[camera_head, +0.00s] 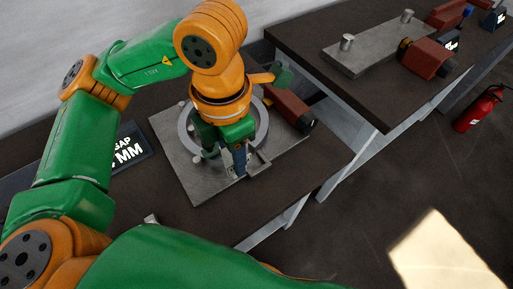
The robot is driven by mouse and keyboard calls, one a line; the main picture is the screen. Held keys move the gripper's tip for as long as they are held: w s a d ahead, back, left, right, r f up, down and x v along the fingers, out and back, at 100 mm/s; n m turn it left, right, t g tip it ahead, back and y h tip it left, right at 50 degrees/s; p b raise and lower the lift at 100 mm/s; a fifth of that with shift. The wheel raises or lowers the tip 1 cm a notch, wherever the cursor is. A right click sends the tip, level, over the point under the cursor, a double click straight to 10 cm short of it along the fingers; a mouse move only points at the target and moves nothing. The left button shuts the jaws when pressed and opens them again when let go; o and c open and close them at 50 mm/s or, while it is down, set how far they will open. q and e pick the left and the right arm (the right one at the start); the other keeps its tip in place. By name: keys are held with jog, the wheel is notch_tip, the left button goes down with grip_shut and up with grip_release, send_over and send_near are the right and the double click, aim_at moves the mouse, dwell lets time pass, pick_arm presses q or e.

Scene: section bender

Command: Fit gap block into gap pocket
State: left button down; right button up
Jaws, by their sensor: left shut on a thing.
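My left gripper (238,163) points down over the grey metal plate (190,178) on the near bench. It is shut on a blue-grey block, taken to be the gap block (240,158), and holds it upright at the plate's front part. A small raised bracket (259,162) on the plate, possibly the edge of the gap pocket, is just right of the block. The gripper hides much of this spot, so I cannot tell whether the block is inside the pocket or above it. My right gripper is out of view.
A pale ring (265,125) lies on the plate behind my gripper. A red-brown motor (288,108) is at the plate's far right. A second bench (350,92) and a fire extinguisher (478,108) are right.

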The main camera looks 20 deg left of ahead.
pick_arm(q)
jog(key=w+f, duration=0.3)
jog(key=w+d+f+p, duration=0.1)
jog(key=w+f, duration=0.2)
jog(key=shift+w+d, duration=0.15)
jog(key=shift+w, duration=0.15)
jog(key=f, duration=0.1)
jog(key=f+p, duration=0.2)
jog(key=shift+w+f, duration=0.3)
jog(key=shift+f, duration=0.4)
jog(key=shift+c, duration=2.2)
grip_release()
